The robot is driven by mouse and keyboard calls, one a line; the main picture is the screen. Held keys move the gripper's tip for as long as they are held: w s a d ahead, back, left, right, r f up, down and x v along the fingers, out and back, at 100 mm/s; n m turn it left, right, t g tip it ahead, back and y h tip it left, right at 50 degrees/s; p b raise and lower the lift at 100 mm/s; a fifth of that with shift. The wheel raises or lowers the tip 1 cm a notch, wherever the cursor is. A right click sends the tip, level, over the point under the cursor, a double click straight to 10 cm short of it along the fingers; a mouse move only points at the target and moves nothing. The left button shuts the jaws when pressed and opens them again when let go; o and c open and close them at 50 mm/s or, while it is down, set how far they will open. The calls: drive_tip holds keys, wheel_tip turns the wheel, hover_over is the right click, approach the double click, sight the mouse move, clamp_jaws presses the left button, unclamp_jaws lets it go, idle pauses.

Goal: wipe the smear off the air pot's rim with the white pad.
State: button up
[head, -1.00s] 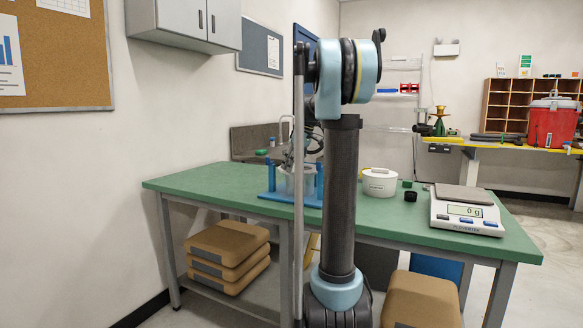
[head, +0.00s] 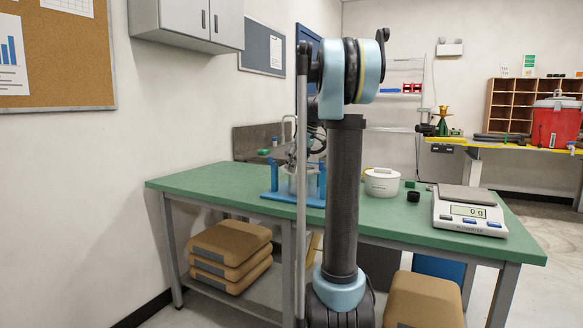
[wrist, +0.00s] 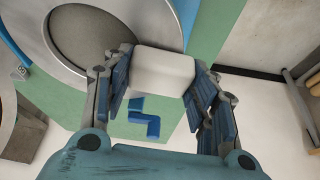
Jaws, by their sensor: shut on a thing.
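The white pad (wrist: 165,72) is a pale block between the blue-lined fingers of my gripper (wrist: 163,82) in the wrist view. My gripper is shut on it. The air pot (wrist: 168,22) shows from above as a wide, light grey ring around a darker round centre. The pad is at the ring's lower right edge and overlaps it in the picture; I cannot tell whether they touch. I cannot make out the smear. In the head view, the pot stands in a blue stand (head: 290,199), partly hidden by my arm and gripper (head: 303,160).
The green table (head: 215,187) also holds a white lidded tub (head: 381,184), a small black cup (head: 413,196), a small green block (head: 409,184) and a scale (head: 468,211) at the right. The table's left end is clear.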

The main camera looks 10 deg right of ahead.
drive_tip(key=shift+r, duration=0.1)
drive_tip(key=shift+r, duration=3.45)
